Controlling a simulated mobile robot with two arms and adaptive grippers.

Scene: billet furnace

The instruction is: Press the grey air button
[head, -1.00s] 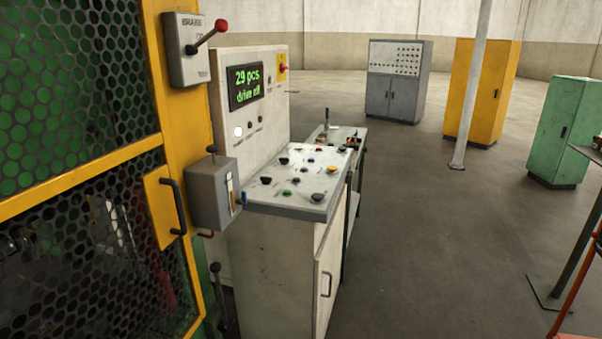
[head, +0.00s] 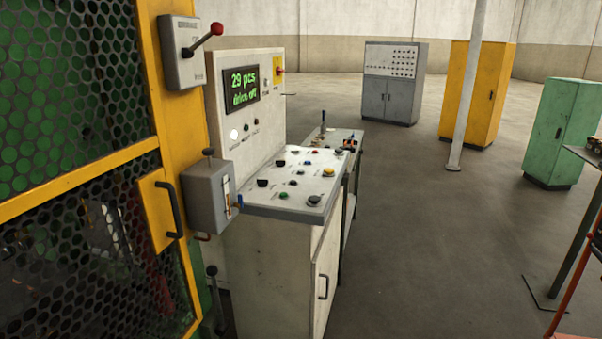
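A white control console (head: 263,245) stands left of centre with a sloped panel (head: 245,203) of several coloured buttons and knobs. A green button (head: 283,195), a yellow button (head: 328,172) and a dark grey or black button (head: 314,199) show on it. Which one is the grey air button cannot be told at this size. The upright display (head: 243,87) reads "29 pcs" and "drive off". Neither of my grippers is in view.
A yellow mesh guard door (head: 160,214) fills the left. A brake box (head: 182,55) with a red-knobbed lever and a grey lever box (head: 205,197) stick out beside the console. Cabinets (head: 390,98) stand behind. The floor (head: 430,240) right of the console is clear.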

